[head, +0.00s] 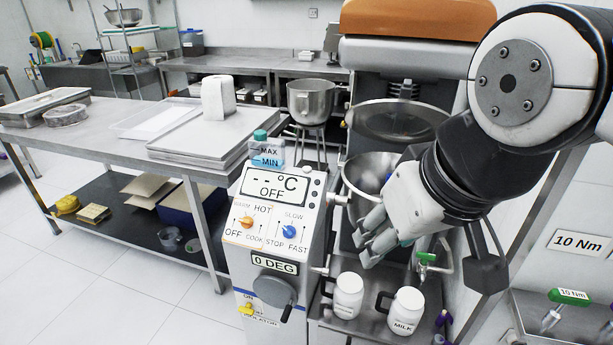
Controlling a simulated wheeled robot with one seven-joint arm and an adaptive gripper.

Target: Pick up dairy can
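A white can labelled MILK (403,312), with a dark handle on its left side, stands upright on a metal shelf at the lower right. A similar white can (348,294), also with a dark handle, stands just left of it; its label is too small to read. My gripper (368,243) hangs above and behind the two cans, in front of the mixing bowl (364,172). Its light grey fingers point down and left, apart from both cans. No held thing shows, and I cannot tell how far the fingers are spread.
The control panel (270,215) with knobs and a lever stands left of the cans. A green-handled tap (426,258) is close behind them on the right. The orange-topped mixer head (415,20) is above. Trays lie on a steel table (100,140) at left.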

